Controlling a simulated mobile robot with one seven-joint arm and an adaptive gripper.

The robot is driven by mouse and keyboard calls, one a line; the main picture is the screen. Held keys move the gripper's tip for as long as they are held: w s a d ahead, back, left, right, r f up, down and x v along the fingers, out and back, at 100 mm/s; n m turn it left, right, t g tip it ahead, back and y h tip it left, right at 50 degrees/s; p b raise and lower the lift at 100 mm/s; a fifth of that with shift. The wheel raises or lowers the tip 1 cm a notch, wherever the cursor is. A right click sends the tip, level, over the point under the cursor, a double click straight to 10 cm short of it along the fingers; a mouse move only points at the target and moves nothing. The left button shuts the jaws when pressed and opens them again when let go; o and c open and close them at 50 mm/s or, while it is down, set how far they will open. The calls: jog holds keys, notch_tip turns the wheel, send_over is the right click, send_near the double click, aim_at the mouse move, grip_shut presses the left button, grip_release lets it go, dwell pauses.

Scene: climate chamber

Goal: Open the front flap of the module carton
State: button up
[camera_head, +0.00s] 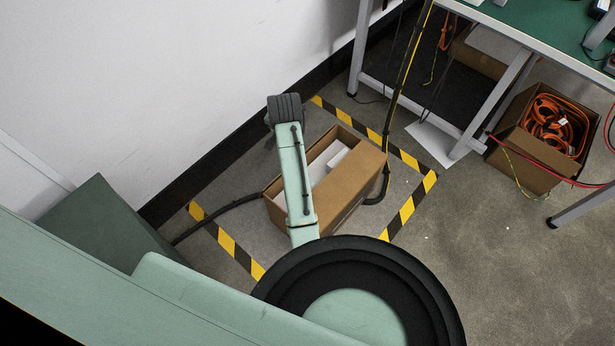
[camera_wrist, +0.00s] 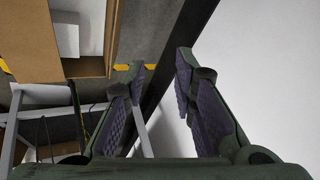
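The module carton (camera_head: 354,186) is a brown box on the floor inside a taped square. Its top is at least partly open, and white contents (camera_head: 337,156) show inside. A broad brown panel is on its right side; I cannot tell whether it is a flap or wall. My arm crosses over the carton and hides part of it. In the wrist view, the carton (camera_wrist: 85,67) is at the upper left with a white block inside. My gripper (camera_wrist: 159,64) is open and empty, its fingers pointing past the carton's right side, apart from it in the picture.
Yellow-black tape (camera_head: 408,208) marks the floor around the carton. A black hose (camera_head: 215,212) runs to the carton's left. A white wall (camera_head: 150,80) is behind. At the right stand a green-topped bench (camera_head: 545,22) and an open box of orange cable (camera_head: 530,148).

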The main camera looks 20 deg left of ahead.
jog(key=s+d+f+m+g+h, duration=0.3)
jog(key=s+d+f+g, duration=0.2)
jog(key=s+d+f, duration=0.45)
jog(key=f, duration=0.3)
jog(key=w+d+f, duration=0.1)
jog(key=f, duration=0.6)
jog(key=shift+w+d+f, duration=0.2)
jog(key=shift+w+f, duration=0.1)
jog(key=shift+w, duration=0.1)
jog(key=shift+f, duration=0.65)
jog(key=shift+c, duration=0.4)
grip_shut()
